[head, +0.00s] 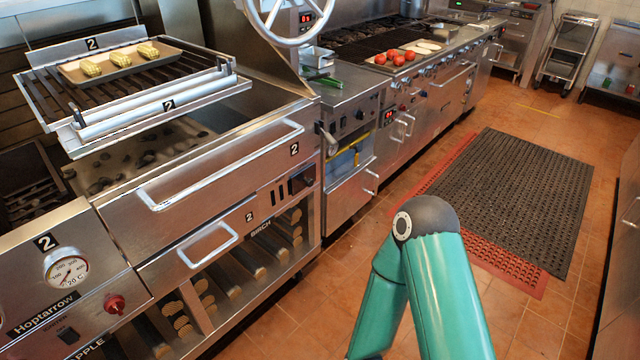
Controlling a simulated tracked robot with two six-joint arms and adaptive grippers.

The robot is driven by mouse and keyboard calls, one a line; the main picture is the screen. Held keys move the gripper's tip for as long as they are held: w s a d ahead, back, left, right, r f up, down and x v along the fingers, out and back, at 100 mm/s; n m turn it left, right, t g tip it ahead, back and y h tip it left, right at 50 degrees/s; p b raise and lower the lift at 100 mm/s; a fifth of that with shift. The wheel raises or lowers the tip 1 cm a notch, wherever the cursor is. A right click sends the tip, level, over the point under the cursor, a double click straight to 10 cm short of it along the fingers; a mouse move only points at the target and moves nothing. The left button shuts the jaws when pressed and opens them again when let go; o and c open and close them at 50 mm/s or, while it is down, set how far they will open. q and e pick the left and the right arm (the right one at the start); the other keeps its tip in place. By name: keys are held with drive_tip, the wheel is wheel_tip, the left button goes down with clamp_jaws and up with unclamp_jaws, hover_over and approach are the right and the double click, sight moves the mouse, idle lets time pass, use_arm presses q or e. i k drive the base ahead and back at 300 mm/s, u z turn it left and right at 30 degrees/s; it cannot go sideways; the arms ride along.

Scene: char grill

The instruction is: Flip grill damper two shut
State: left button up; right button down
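The char grill's front (215,170) fills the left of the head view, with several "2" labels on it. On its lower front panel, right of a "2" label and above the word BIRCH, is a small vent (279,192) with dark upright slots. A dark piece (302,180) sits at the right end of these slots. This looks like damper two, but it is too small to tell how far it is open. A teal arm of mine bends in the lower middle, right of the grill and apart from it. Neither gripper shows.
A raised grate (190,87) holds a tray of corn (75,72). A drawer handle (215,180) and a lower loop handle (208,246) stick out from the front. A handwheel (290,40) hangs above. Floor (290,325) right of the grill is clear; a mat (510,190) lies beyond.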

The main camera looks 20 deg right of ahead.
sight(305, 178)
drive_tip(key=z, duration=0.1)
drive_tip(key=i, duration=1)
drive_tip(key=u, duration=0.1)
